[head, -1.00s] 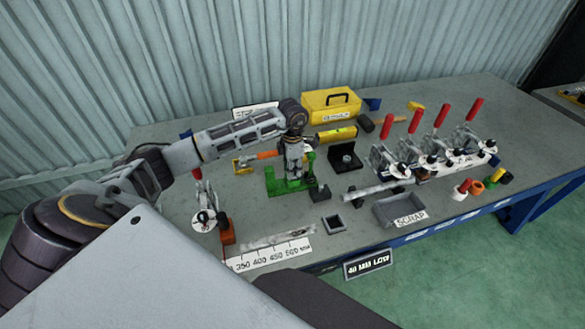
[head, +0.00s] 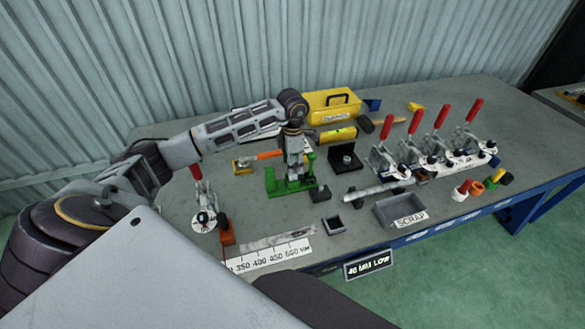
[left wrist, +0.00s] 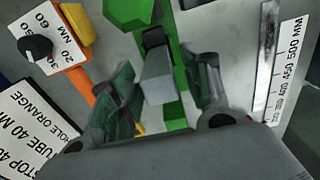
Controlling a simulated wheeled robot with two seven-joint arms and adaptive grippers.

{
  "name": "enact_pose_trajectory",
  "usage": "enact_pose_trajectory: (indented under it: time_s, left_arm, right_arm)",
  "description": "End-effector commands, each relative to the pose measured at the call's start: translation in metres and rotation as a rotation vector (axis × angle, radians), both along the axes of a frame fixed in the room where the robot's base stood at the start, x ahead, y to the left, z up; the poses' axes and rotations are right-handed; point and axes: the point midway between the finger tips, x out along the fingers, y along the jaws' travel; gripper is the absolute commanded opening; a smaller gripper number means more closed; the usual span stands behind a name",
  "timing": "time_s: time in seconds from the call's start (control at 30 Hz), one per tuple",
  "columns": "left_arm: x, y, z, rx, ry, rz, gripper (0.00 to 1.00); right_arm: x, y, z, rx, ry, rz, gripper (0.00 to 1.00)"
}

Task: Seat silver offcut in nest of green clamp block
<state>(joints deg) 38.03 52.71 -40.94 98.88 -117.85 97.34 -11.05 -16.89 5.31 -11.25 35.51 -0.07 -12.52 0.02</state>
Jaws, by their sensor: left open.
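The green clamp block (head: 273,184) stands on the bench in the head view and runs up the middle of the left wrist view (left wrist: 180,60). My left gripper (head: 296,174) points down over it, with its fingers (left wrist: 160,72) apart on both sides. A light grey block (left wrist: 157,88), which looks like the silver offcut, shows between the open fingers, against the green block. In the head view the gripper hides it. I cannot tell whether it sits fully in the nest or whether a finger touches it. My right gripper is out of view.
A ruler (head: 268,255) with a flat metal bar lies in front. A grey scrap tray (head: 391,212), a silver tube (head: 378,190) and a row of red-handled clamps (head: 440,153) are to the right. A yellow toolbox (head: 331,106) stands behind. An orange-handled tool (head: 268,155) lies close left.

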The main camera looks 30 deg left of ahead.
Motion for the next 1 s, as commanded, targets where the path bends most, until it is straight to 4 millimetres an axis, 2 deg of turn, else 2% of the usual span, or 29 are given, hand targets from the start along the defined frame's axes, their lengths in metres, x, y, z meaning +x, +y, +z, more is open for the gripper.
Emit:
enact_pose_trajectory:
  time_s: [0.5,0.73,1.0]
  left_arm:
    - [0.001,0.0,0.073,0.0,-0.003,0.001,0.48]
    - [0.001,0.0,0.089,0.0,-0.001,0.001,0.48]
    - [0.0,0.0,0.092,0.0,0.0,0.001,0.48]
  right_arm:
    - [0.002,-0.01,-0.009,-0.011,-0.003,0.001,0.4]
    - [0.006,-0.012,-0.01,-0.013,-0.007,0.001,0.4]
    - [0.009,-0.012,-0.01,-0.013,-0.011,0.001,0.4]
